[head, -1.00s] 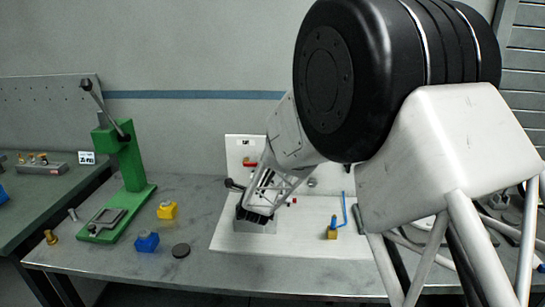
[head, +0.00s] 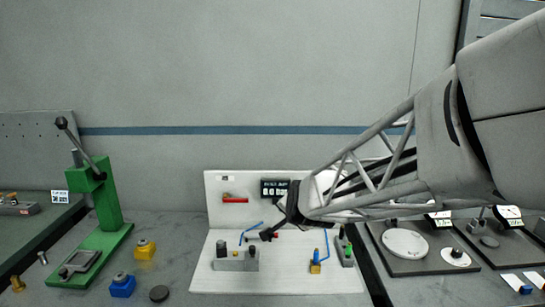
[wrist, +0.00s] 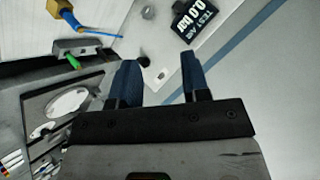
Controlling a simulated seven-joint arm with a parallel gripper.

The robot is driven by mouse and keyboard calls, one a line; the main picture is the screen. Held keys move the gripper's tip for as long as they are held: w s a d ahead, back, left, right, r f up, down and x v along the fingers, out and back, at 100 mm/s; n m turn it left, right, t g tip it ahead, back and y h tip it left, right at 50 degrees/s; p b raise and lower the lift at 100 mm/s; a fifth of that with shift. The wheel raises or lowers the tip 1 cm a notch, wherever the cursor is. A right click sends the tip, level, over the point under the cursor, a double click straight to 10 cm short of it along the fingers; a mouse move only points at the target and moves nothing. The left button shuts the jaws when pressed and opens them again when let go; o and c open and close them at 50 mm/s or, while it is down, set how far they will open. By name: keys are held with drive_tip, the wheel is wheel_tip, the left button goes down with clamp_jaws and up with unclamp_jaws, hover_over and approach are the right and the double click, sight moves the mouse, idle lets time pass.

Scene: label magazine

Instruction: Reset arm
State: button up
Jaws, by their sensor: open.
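My gripper (wrist: 159,58) is open and empty in the wrist view, its two dark blue fingers spread apart over the white panel. In the head view my gripper (head: 284,215) hangs at the end of my arm, in front of the white test panel (head: 225,205), near the small display (head: 273,188). The display also shows in the wrist view (wrist: 196,20). A grey block (head: 235,263) with black parts stands on the panel's base, left of and below the gripper. A blue handle on a brass block (head: 315,268) stands to the right; the fingertips are hard to make out there.
A green press (head: 110,230), a yellow block (head: 145,250), a blue block (head: 122,287) and a dark disc (head: 158,293) are on the left bench. Dark trays (head: 375,228) with round white plates (head: 405,243) lie at right under my arm. Bench between press and panel is mostly clear.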

drive_tip(key=s+d+n+g, duration=0.2)
drive_tip(key=s+d, duration=0.2)
drive_tip(key=s, duration=0.7)
drive_tip(key=s+d+n+g+h, duration=0.1)
drive_tip(key=s+d+n+g, duration=0.2)
drive_tip(key=s, duration=0.8)
drive_tip(key=s+d+n+g+h, duration=0.1)
drive_tip(key=s+d+n+g, duration=0.1)
drive_tip(key=s+d, duration=0.4)
drive_tip(key=s, duration=0.5)
drive_tip(key=shift+d+g, duration=0.2)
drive_tip(key=shift+g, duration=0.2)
drive_tip(key=shift+s, duration=0.1)
